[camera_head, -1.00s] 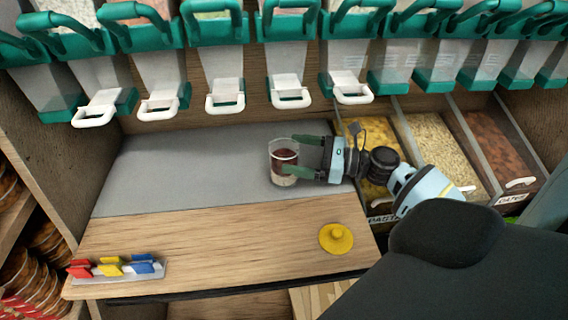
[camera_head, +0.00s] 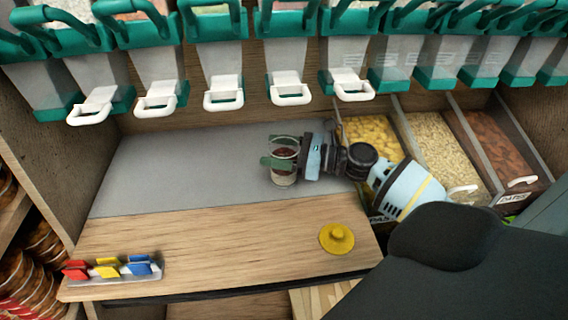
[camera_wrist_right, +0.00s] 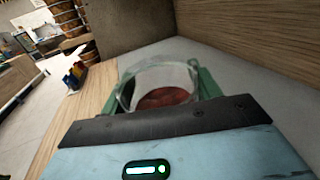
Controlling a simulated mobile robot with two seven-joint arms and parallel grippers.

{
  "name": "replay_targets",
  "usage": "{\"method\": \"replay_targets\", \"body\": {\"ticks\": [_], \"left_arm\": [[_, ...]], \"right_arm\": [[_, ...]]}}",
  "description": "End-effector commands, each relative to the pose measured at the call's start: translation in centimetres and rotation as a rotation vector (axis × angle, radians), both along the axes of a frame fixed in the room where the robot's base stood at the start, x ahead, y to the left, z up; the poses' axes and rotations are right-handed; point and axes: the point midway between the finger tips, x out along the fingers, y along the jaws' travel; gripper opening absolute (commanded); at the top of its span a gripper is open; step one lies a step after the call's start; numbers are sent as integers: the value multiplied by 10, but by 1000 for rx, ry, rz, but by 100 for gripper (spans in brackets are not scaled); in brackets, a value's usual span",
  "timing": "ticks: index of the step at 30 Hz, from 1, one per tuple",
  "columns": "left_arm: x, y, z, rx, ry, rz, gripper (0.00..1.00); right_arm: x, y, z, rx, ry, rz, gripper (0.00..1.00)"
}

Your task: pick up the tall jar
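The tall jar (camera_head: 285,178) is clear glass with dark red-brown contents and a paler layer low down. It stands upright on the grey part of the counter. My right gripper (camera_head: 280,151) reaches in from the right, with one green finger on the far side of the jar and one on the near side, high on its wall. In the right wrist view the jar (camera_wrist_right: 163,88) sits between the fingers, which look close against its glass on both sides. The fingers hide part of the jar in the head view. My left gripper is out of view.
A yellow round lid-like piece (camera_head: 336,238) lies on the wooden front strip. A small rack of coloured clips (camera_head: 112,268) is at the front left. Dispensers with white handles (camera_head: 289,88) hang above. Open food bins (camera_head: 432,138) stand right. The counter left of the jar is clear.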

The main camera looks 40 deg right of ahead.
Motion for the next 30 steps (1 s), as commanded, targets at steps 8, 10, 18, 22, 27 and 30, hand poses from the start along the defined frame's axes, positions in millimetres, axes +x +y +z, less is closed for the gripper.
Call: {"method": "replay_targets", "body": {"ticks": [8,10,18,22,27,30], "left_arm": [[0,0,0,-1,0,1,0],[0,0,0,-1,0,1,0],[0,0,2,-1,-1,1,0],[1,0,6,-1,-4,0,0],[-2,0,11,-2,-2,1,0],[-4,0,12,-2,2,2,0]], "right_arm": [[0,0,1,1,-3,0,25],[0,0,1,1,-3,0,25],[0,0,8,0,-4,0,25],[0,0,25,0,-6,1,25],[-11,3,38,1,-2,1,25],[-27,8,39,1,0,3,25]]}}
